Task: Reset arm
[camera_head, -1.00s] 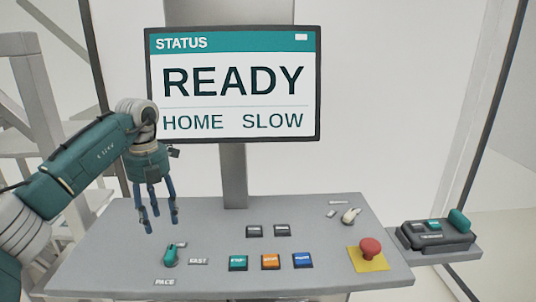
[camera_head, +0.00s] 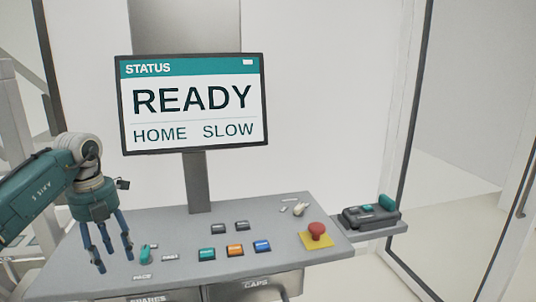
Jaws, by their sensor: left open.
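My left gripper (camera_head: 105,250) is open and empty. Its blue fingers point down over the left part of the grey control panel (camera_head: 300,262), beside a teal knob (camera_head: 145,253). I cannot tell whether the fingers touch the panel. The screen (camera_head: 193,103) stands behind the panel and reads STATUS, READY, HOME, SLOW. My right gripper is not in view.
On the panel are a teal button (camera_head: 207,254), an orange button (camera_head: 235,250), a blue button (camera_head: 262,246) and a red mushroom button (camera_head: 317,230) on a yellow plate. A dark device (camera_head: 370,215) sits on a side shelf. Drawers show below. Open floor lies at right.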

